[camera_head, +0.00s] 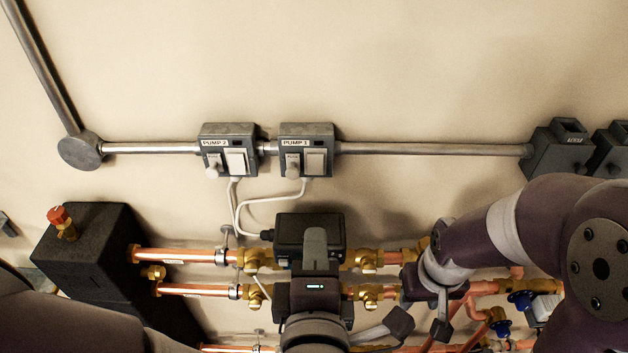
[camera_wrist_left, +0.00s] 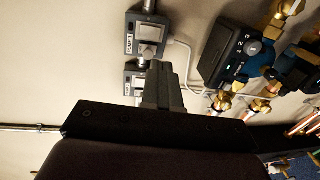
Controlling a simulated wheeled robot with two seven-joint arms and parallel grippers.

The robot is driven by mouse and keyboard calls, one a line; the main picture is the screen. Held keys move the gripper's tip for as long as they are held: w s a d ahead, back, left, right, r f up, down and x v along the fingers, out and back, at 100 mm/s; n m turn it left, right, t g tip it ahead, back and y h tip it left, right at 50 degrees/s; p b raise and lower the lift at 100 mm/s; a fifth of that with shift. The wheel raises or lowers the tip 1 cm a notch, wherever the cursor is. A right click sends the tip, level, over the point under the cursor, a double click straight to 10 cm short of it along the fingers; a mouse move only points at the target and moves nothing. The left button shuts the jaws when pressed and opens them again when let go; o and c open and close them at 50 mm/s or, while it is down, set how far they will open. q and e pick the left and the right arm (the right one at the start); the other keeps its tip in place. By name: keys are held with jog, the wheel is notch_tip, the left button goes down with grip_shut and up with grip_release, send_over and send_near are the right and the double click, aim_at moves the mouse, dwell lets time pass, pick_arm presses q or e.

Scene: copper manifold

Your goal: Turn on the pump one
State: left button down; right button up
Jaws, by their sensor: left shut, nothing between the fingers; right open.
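The pump one box (camera_head: 306,130), labelled "PUMP 1", is the right one of two grey boxes on the wall in the head view. My right gripper (camera_head: 420,325) is open and empty, low among the pipes.
The pump two box (camera_head: 228,130) is left of pump one, on the same conduit (camera_head: 430,149). White cables hang from both. A black pump head (camera_head: 295,222) is behind my left fingers, with copper pipes (camera_head: 190,256) and brass valves around it. The wall above is clear.

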aim_at(316, 175)
pick_arm(q)
jog(key=w+p, duration=0.1)
jog(key=w, duration=0.2)
jog(key=w+p, duration=0.2)
jog(key=w, duration=0.2)
jog(key=w+f+p, duration=0.1)
jog(key=w, duration=0.3)
jog(key=shift+w, duration=0.2)
jog(key=shift+w+f+p, duration=0.25)
jog(key=shift+w+p, duration=0.05)
jog(key=shift+w, duration=0.2)
